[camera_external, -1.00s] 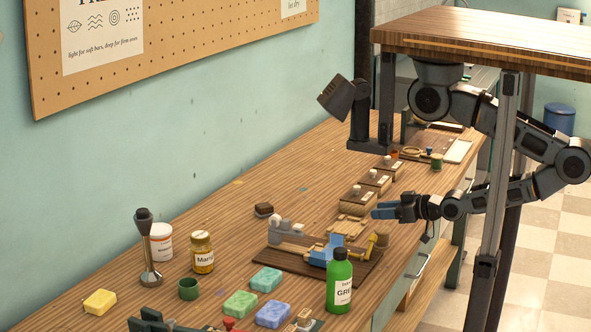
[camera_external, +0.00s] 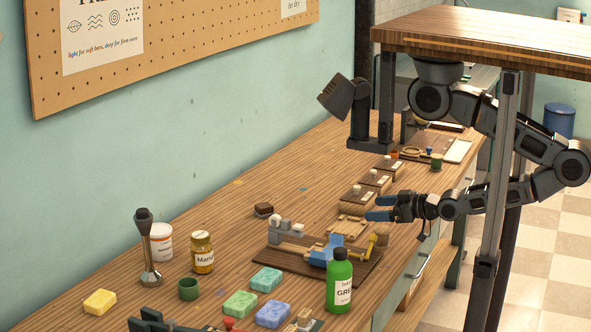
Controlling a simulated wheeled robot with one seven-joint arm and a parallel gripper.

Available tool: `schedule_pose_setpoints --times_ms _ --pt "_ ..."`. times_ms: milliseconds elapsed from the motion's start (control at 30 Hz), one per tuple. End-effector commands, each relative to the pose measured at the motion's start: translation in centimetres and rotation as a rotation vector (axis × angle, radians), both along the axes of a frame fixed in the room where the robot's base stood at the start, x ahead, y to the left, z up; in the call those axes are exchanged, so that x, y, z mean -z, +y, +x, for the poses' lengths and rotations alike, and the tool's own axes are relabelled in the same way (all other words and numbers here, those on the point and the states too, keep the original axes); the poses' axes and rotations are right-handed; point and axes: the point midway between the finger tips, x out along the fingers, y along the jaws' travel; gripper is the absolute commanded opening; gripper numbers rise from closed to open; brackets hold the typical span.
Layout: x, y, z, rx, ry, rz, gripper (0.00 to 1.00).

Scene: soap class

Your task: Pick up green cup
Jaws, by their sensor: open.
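A small dark green cup (camera_external: 188,289) stands upright on the wooden bench at the lower left, in front of the amber jar. Another small green cup-like container (camera_external: 436,161) stands at the far end of the bench, beside a wooden board. My gripper (camera_external: 371,208) hangs over the right part of the bench, above and behind the blue-and-wood fixture. Its two blue fingers point left, apart, with nothing between them. It is well away from both green containers.
A green bottle (camera_external: 340,281), amber jar (camera_external: 202,253), white tub (camera_external: 161,243) and hand blender-like tool (camera_external: 147,248) stand near the front cup. Soap bars, including a green one (camera_external: 240,304), lie right of it. The fixture (camera_external: 325,252) is mid-bench. The wall-side bench is mostly clear.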

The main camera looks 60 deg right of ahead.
Motion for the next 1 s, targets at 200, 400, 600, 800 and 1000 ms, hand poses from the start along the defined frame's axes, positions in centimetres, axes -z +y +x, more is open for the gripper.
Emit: schedule_pose_setpoints --times_ms 200,400,600,800,1000 --pt "-4.5 4.0 5.1 -0.215 -0.237 -0.401 0.84" --pt "-6.1 8.6 8.8 -0.392 -0.474 -0.787 0.84" --pt "-6.5 15.0 12.4 -0.565 -0.765 -1.206 0.84" --pt "-6.4 22.3 15.8 -0.688 -1.080 -1.634 0.84" --pt "-6.4 29.6 19.4 -0.748 -1.385 -2.059 0.84"
